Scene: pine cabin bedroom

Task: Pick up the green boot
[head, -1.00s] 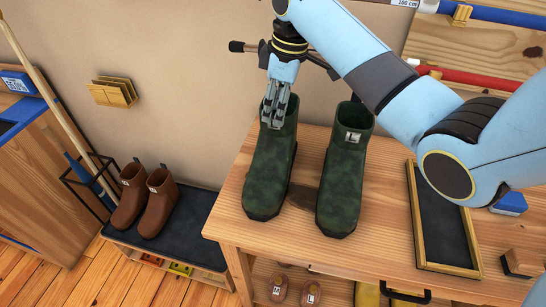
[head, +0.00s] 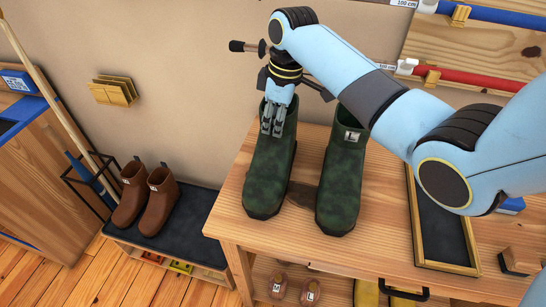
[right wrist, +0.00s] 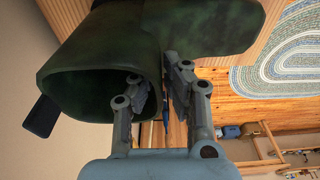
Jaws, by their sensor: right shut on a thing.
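Two dark green camouflage boots stand upright side by side on the wooden table: the left green boot (head: 264,178) and the right green boot (head: 340,182). The right one shows a white "L" tag. My right gripper (head: 273,130) is shut on the upper shaft wall of the left boot. In the right wrist view, one finger of the gripper (right wrist: 152,92) is inside the opening of the green boot (right wrist: 105,60) and the other is outside. The boot's sole appears to rest on the table. My left gripper is not in view.
The table (head: 385,220) also holds a dark wood-framed tray (head: 415,225) and a small wooden block (head: 521,261) at right. Brown boots (head: 145,198) stand on a low rack (head: 195,225) at left. Rails with clips hang on the wall behind.

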